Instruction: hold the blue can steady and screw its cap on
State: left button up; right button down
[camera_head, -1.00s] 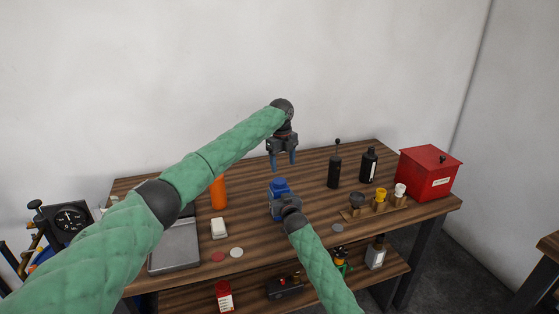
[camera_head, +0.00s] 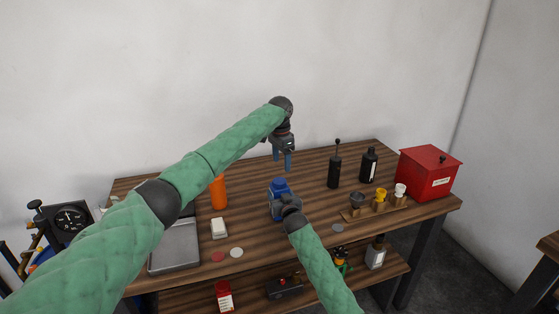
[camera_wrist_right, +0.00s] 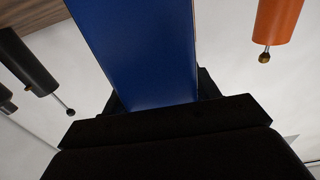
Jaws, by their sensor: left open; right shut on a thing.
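The blue can (camera_head: 276,196) stands upright near the middle of the wooden table. A blue piece that looks like its cap (camera_head: 280,183) sits at the top; how tightly it is seated cannot be told. My right gripper (camera_head: 284,204) is shut on the can from the near side and hides part of it. In the right wrist view the can's blue side (camera_wrist_right: 140,50) fills the space between the dark fingers (camera_wrist_right: 158,108). My left gripper (camera_head: 282,162) is open and empty, fingers pointing down, above the can and apart from it.
An orange bottle (camera_head: 218,192) stands to the left. A black bottle with a thin stem (camera_head: 334,172), another black bottle (camera_head: 369,166), a wooden rack (camera_head: 372,212) of small parts and a red box (camera_head: 429,174) stand to the right. A grey plate (camera_head: 174,249) lies front left.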

aim_at(279, 181)
pick_arm(q)
jog(key=n, duration=0.7)
jog(key=shift+a, duration=0.1)
jog(key=n, duration=0.4)
jog(key=shift+a, duration=0.1)
jog(key=n, duration=1.1)
jog(key=shift+a, duration=0.15)
jog(key=n, duration=0.7)
jog(key=shift+f, duration=4)
